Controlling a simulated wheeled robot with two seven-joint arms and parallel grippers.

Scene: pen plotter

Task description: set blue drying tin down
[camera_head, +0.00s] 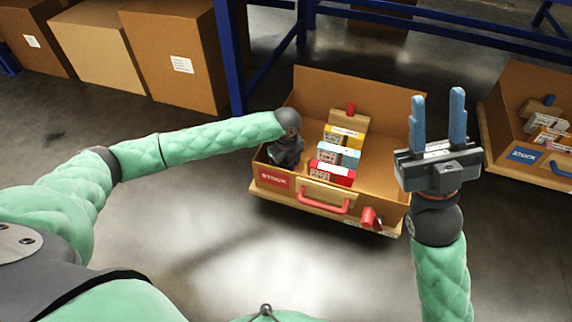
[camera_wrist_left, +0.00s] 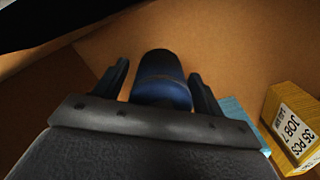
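A dark blue round tin (camera_wrist_left: 162,82) shows in the left wrist view, between the two dark fingers of my left gripper (camera_wrist_left: 160,70). In the head view my left gripper (camera_head: 286,152) is low inside the left end of the cardboard stock box (camera_head: 325,84), and the tin is hidden there. Whether the tin touches the box floor cannot be told. My right gripper (camera_head: 437,95) is open and empty, its blue fingers pointing up in front of the box's right side.
Yellow (camera_head: 343,136), light blue (camera_head: 338,155) and red (camera_head: 331,173) cartons stand in the box, right of my left gripper. The yellow carton is near it in the wrist view (camera_wrist_left: 288,130). Another stock box (camera_head: 523,155) is at the right. Blue rack posts (camera_head: 230,60) stand behind.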

